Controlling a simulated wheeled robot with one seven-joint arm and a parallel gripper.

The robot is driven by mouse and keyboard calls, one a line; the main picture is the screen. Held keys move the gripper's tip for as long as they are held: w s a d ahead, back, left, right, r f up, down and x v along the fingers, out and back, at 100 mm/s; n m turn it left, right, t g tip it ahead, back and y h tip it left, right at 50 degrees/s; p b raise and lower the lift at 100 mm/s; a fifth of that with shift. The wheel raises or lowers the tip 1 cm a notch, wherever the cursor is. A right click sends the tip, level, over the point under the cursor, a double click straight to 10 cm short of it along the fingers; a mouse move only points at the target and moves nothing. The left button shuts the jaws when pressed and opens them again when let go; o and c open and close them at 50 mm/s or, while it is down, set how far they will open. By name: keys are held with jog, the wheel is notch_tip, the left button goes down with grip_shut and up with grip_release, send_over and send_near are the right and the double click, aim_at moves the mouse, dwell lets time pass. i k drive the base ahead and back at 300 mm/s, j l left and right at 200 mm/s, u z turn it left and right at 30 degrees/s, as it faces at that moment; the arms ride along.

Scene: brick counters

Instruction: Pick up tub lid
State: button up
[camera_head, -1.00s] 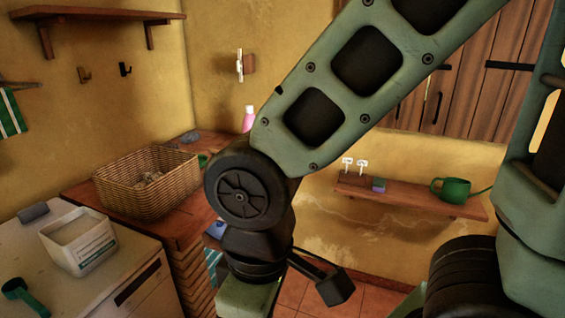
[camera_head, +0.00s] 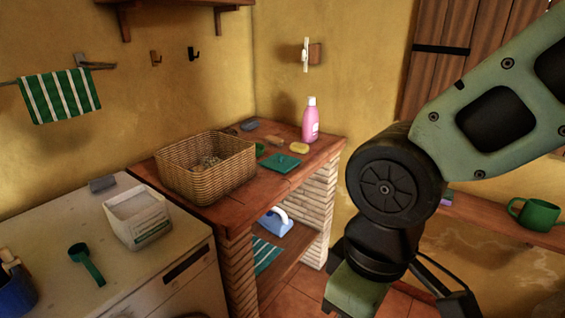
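A flat, dark teal square piece (camera_head: 281,163) with a small raised part on top lies on the brick counter, right of the wicker basket. It looks like the tub lid. An open white tub (camera_head: 137,216) with pale contents stands on the white appliance at the left. My arm hangs at the right of the view, with its lower links to the right of the brick counter.
The wicker basket (camera_head: 206,167) fills the counter's left part. A pink bottle (camera_head: 310,120), a yellow bar (camera_head: 299,148) and small grey items stand behind the lid. A teal scoop (camera_head: 86,262) lies on the white appliance (camera_head: 150,272). A blue-and-white object (camera_head: 274,222) sits on the lower shelf.

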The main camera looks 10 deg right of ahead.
aim_at(280, 162)
jog(key=i+u, duration=0.15)
jog(key=u, duration=0.25)
jog(key=i+l+u, duration=0.1)
jog(key=u, duration=0.35)
jog(key=i+l+u, duration=0.15)
jog(key=i+l, duration=0.2)
jog(key=i+l+u, duration=0.15)
jog(key=i+l, duration=0.2)
jog(key=l, duration=0.15)
jog(key=i+l+u, duration=0.1)
jog(key=i+l, duration=0.2)
jog(key=l, duration=0.2)
